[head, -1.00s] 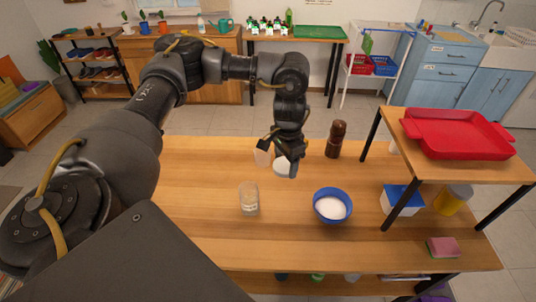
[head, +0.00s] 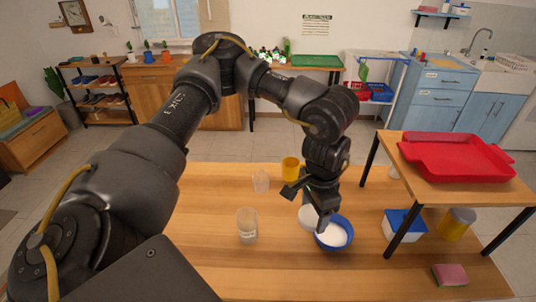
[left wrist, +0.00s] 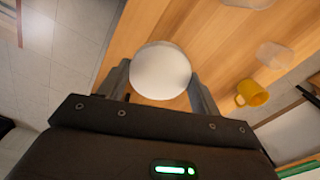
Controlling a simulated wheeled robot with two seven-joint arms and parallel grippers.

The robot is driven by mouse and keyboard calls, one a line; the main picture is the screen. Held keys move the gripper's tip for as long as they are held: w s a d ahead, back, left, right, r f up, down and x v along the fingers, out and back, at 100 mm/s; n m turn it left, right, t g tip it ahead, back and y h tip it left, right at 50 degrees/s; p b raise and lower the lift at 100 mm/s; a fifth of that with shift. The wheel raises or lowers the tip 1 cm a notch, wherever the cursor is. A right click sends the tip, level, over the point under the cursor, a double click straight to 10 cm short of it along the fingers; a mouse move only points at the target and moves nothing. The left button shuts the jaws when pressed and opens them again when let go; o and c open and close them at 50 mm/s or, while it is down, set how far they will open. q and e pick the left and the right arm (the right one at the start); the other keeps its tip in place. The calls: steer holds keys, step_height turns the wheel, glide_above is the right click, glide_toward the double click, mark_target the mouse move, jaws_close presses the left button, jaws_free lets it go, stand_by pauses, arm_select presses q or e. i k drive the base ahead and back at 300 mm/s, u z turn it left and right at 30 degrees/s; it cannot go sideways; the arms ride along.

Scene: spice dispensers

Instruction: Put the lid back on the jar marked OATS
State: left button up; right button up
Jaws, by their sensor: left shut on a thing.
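My left gripper (head: 320,213) is shut on a round white lid (head: 307,216). In the left wrist view the lid (left wrist: 160,70) sits between the two fingers. In the head view it is held beside the blue bowl, overlapping its left edge in the picture. A clear, open glass jar (head: 247,227) stands upright to the left of the gripper. Marks low on its side are too small to read, so I cannot confirm OATS. The lid is apart from this jar. A second clear glass vessel (head: 261,182) stands farther back. My right gripper is not in view.
A blue bowl (head: 346,226) with white contents is just right of the lid. A yellow mug (head: 290,168) stands behind. At right, a raised shelf (head: 478,185) carries a red tray (head: 460,158); a sponge (head: 450,274) lies near it. The wooden table's (head: 200,205) left part is clear.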

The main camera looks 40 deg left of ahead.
mark_target(247, 216)
steer(key=k, duration=0.3)
steer(key=u, duration=1.1)
